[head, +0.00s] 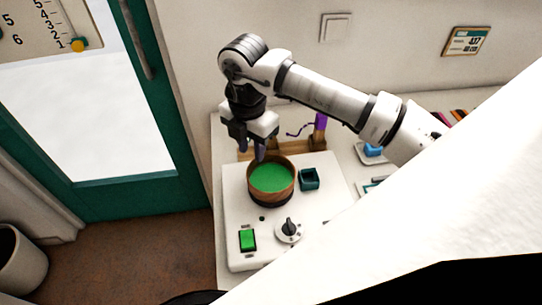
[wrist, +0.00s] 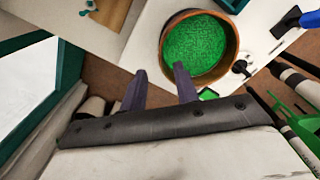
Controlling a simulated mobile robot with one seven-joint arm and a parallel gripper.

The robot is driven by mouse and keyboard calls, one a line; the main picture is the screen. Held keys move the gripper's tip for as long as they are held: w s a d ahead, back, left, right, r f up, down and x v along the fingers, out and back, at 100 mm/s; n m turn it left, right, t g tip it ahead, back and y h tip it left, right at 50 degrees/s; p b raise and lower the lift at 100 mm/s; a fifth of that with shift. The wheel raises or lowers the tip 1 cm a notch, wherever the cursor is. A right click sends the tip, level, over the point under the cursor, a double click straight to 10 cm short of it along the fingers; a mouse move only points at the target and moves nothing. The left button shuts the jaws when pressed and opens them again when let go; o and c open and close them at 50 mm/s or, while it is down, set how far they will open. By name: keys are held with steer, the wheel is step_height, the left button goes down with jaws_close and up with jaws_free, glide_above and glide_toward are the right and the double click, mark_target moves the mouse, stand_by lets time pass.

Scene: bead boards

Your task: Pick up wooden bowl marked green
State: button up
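The wooden bowl marked green (head: 271,177) has a brown wooden wall and a bright green inside. It stands on a white board on the counter in the head view. In the wrist view the bowl (wrist: 198,48) is just beyond my fingertips. My gripper (head: 257,145) is above the bowl's back left rim in the head view. In the wrist view my gripper (wrist: 160,78) shows two dark fingers spread apart with nothing between them. The right fingertip is close to the bowl's rim; I cannot tell whether they touch.
The white board (head: 237,218) also bears a small teal square holder (head: 309,179), a green button (head: 247,240) and a knob (head: 288,230). A wooden stand with a purple piece (head: 320,125) is behind the bowl. A teal-framed door (head: 160,150) is left of the counter.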

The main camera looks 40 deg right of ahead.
steer(key=shift+s+f+p, duration=0.1)
steer(key=shift+f+p, duration=1)
steer(key=shift+f, duration=1.5)
jaws_close()
